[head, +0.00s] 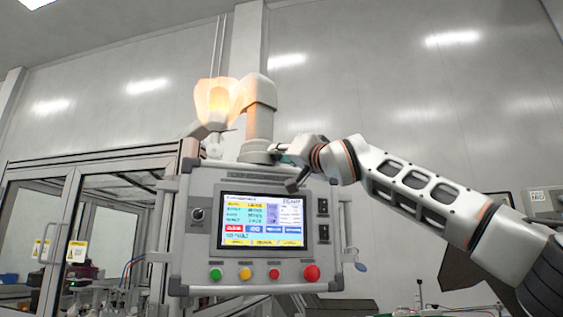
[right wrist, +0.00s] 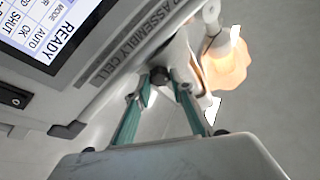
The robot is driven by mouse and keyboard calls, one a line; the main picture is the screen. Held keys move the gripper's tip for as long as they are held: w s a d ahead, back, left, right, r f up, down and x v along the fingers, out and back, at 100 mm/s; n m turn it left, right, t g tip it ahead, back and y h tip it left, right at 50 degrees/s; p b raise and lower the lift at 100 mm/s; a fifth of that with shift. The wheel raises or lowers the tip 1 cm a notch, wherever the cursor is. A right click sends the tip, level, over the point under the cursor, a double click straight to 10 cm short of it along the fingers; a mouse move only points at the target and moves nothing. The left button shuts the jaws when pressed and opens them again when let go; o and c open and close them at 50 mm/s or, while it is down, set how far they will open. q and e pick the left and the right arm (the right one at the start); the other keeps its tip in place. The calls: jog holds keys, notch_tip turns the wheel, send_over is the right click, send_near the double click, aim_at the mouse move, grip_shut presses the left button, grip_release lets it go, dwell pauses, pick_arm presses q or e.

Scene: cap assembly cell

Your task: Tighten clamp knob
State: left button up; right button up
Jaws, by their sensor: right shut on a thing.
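The clamp knob (right wrist: 160,75) is a small dark knob at the top edge of the control panel, by the base of the pale mounting post. In the right wrist view it sits between the two green fingertips of my right gripper (right wrist: 159,82), which is shut on it. In the head view my right gripper (head: 281,149) reaches in from the right to the collar (head: 256,156) at the foot of the post. The knob cannot be made out there. My left gripper is in neither view.
The grey control panel (head: 209,270) has a lit screen (head: 262,221), several coloured buttons and a side handle (head: 349,250). A glowing orange lamp (head: 217,101) is beside the post (head: 259,122). A glazed machine enclosure (head: 75,178) stands at left.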

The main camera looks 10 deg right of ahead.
jog(key=shift+m, duration=0.3)
jog(key=o, duration=1.1)
